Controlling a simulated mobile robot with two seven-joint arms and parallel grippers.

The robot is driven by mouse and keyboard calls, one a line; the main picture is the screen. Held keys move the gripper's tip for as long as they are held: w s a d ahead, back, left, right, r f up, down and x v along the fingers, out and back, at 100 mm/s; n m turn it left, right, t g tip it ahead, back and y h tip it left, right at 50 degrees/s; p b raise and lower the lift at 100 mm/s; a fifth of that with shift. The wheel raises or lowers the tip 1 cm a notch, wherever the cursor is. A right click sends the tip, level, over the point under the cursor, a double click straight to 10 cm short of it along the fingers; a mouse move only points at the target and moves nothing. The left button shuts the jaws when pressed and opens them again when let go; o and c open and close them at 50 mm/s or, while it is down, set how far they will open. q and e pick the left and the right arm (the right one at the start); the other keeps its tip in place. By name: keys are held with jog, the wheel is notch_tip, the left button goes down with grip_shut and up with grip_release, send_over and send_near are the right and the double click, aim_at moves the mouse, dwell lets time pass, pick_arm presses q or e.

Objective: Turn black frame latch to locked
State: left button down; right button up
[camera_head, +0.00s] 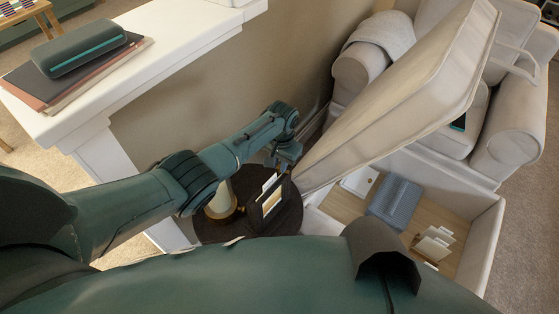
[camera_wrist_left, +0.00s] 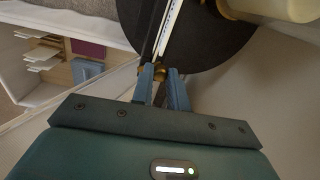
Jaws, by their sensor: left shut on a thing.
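A black frame (camera_head: 268,197) stands upright on a round dark side table (camera_head: 238,229), with pale cards or photos showing in it. My left gripper (camera_head: 282,165) comes down at the frame's upper edge. In the left wrist view the frame (camera_wrist_left: 164,32) is seen nearly edge-on. There, my left gripper (camera_wrist_left: 163,78) is shut on a small brass-coloured latch (camera_wrist_left: 151,72) at the frame's near edge. The fingers hide most of the latch, so I cannot tell its turn angle. My right gripper is not in view.
A brass-based lamp (camera_head: 222,204) stands close beside the frame. A raised cushion-like lid (camera_head: 405,95) leans just right of my gripper, over an open storage box (camera_head: 485,240) holding a blue-grey box (camera_head: 396,203). A white ledge (camera_head: 185,30) with a speaker (camera_head: 80,48) is at left.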

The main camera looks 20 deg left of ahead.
pick_arm(q)
jog(key=m, duration=0.6)
jog(key=shift+m+p, duration=0.3)
dwell(0.4)
jog(key=c, duration=1.4)
grip_release()
jog(key=shift+o, duration=0.2)
jog(key=shift+r, duration=0.1)
notch_tip(320, 180, up, 13)
jog(key=p, duration=0.2)
jog(key=shift+s+d+p, duration=0.2)
jog(key=shift+s+p, duration=0.05)
jog(key=shift+p, duration=0.15)
jog(key=shift+s, duration=0.1)
